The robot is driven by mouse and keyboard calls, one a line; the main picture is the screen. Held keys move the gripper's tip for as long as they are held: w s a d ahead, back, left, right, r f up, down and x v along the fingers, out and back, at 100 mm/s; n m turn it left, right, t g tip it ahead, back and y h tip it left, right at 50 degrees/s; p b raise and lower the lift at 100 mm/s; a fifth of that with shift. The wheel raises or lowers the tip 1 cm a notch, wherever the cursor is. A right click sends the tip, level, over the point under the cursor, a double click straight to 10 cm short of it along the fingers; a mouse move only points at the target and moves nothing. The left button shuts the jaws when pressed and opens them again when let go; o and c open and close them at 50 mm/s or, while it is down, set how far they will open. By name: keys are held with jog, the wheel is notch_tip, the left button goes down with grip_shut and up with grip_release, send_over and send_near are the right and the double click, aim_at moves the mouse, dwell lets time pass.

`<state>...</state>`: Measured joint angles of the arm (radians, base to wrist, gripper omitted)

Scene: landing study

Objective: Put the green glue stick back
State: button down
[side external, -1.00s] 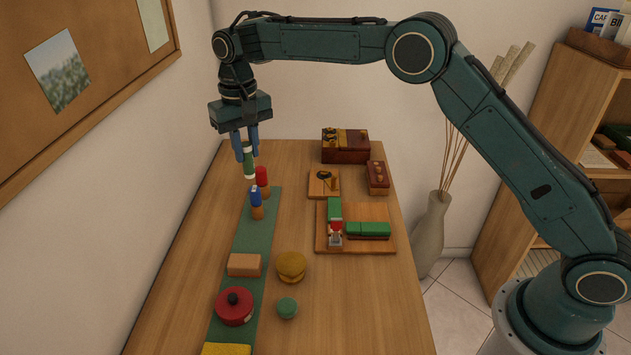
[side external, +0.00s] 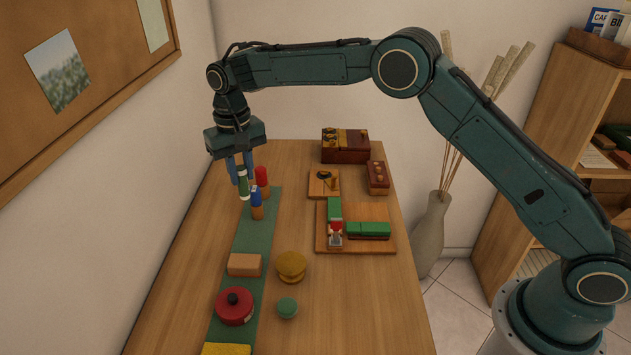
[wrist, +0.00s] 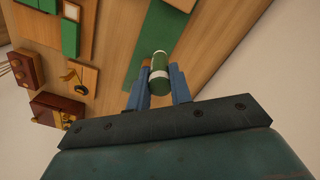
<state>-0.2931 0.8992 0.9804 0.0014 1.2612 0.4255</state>
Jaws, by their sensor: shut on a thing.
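My gripper (side external: 241,172) points down and is shut on the green glue stick (side external: 243,185), which has white bands and is upright. Its lower end is close to the left edge of the green mat's far end; I cannot tell whether it touches anything. Just to its right stand a red-topped stick (side external: 261,177) and a blue-topped stick (side external: 256,197), both with brown lower parts. In the wrist view the glue stick (wrist: 159,70) sits between the blue fingers of my gripper (wrist: 160,80). The red and blue sticks do not show there.
The green mat (side external: 247,242) carries a tan block (side external: 244,265), a red pot (side external: 235,306) and a yellow piece (side external: 226,349). Right of it are a yellow bun-like thing (side external: 291,266), a green ball (side external: 287,308) and a wooden board (side external: 372,212) with green blocks. The table's left strip is clear.

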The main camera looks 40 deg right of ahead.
notch_tip(320, 180, down, 9)
jog(key=shift+f, duration=0.2)
jog(key=shift+f, duration=2.1)
jog(key=shift+f, duration=0.1)
jog(key=c, duration=1.3)
grip_release()
jog(key=shift+o, duration=0.2)
notch_tip(320, 180, up, 12)
jog(key=shift+r, duration=0.1)
